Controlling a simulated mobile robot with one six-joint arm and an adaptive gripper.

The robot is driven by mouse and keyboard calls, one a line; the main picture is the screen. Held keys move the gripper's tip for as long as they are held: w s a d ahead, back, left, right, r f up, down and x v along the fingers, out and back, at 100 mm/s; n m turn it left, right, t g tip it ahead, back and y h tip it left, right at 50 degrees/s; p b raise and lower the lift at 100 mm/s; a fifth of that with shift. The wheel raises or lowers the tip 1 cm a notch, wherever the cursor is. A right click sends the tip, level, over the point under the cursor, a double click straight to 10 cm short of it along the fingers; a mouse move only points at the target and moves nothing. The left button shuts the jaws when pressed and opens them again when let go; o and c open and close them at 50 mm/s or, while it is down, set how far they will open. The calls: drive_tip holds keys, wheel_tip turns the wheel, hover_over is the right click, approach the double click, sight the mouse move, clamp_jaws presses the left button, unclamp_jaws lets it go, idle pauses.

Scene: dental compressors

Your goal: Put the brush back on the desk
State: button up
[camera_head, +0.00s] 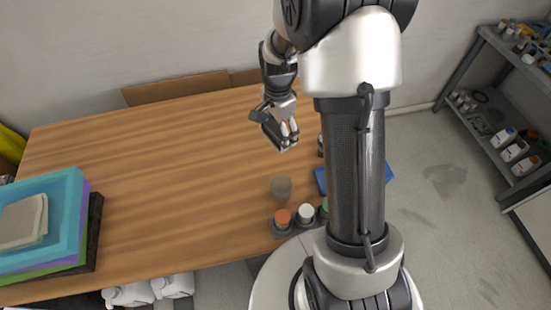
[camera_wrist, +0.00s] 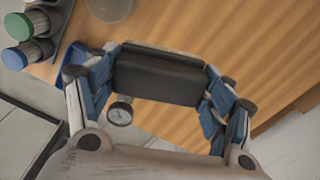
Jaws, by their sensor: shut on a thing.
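My gripper (camera_head: 283,138) is above the right part of the wooden desk (camera_head: 150,150), pointing down. In the wrist view its two fingers (camera_wrist: 158,88) are closed on a dark block with a thin tan upper edge, which I take to be the brush (camera_wrist: 155,78). It spans the gap between the fingertips. In the head view the brush is small and hard to tell from the dark fingertips. Wood of the desk shows past the brush in the wrist view. I cannot tell its exact height above the desk.
A grey-brown cup (camera_head: 281,187) stands near a rack of bottles with orange (camera_head: 283,217) and white (camera_head: 306,212) caps. A blue item (camera_head: 320,181) is partly behind my arm. Stacked trays (camera_head: 66,205) with a cloth fill the desk's left end. The desk's middle is clear.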

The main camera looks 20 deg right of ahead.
wheel_tip(320, 180, down, 15)
drive_tip(key=b, duration=0.3)
drive_tip(key=shift+f, duration=0.15)
drive_tip(key=o, duration=1)
drive_tip(key=shift+o, duration=0.2)
